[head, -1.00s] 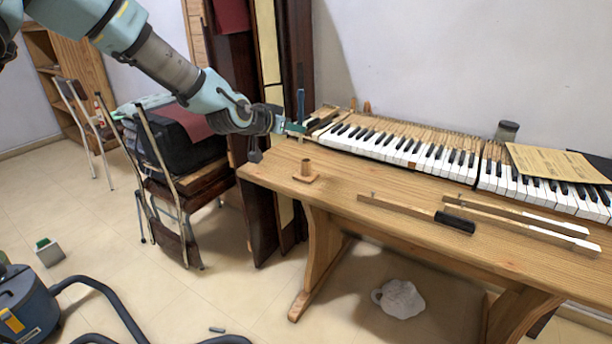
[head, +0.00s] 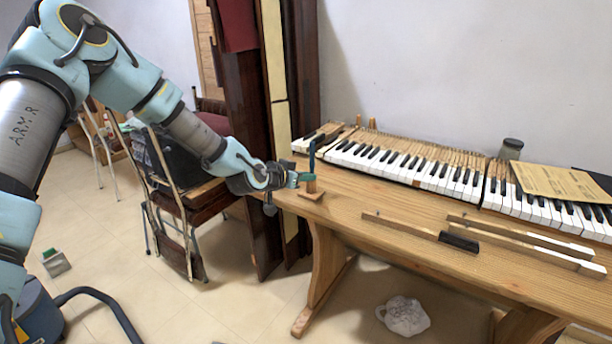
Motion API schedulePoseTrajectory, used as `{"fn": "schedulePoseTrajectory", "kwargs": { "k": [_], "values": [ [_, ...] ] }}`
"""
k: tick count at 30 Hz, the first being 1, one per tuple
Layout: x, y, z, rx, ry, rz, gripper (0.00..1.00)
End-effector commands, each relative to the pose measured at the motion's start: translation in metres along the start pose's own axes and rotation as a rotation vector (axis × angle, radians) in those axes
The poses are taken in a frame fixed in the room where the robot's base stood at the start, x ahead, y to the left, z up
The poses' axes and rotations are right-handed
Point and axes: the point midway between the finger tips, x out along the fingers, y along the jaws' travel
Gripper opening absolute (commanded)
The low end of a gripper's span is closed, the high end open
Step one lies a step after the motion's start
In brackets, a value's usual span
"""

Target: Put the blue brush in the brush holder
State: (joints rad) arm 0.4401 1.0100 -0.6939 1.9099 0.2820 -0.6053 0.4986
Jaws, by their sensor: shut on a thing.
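The blue brush (head: 312,156) stands upright in my gripper (head: 307,178) near the left end of the wooden table. My gripper is shut on it. The brush holder (head: 312,194), a small wooden cup on a square base, stands on the table directly below the gripper in the picture. The brush lines up with the holder's cup. The lower end of the brush is hidden by the fingers and the cup, so I cannot tell whether it is inside the cup or above it.
A piano keyboard (head: 420,168) lies along the back of the wooden table (head: 380,240). Loose long keys (head: 420,228) lie toward the front right. Chairs (head: 190,200) stand left of the table. The tabletop just right of the holder is clear.

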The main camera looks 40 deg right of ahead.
Motion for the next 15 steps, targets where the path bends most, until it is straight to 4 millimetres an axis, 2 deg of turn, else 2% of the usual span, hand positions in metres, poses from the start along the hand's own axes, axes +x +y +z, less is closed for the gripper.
{"fn": "schedulePoseTrajectory", "kwargs": {
  "k": [15],
  "values": [
    [0.005, 0.0, 0.014, -0.001, -0.007, 0.001, 0.0]
  ]
}}
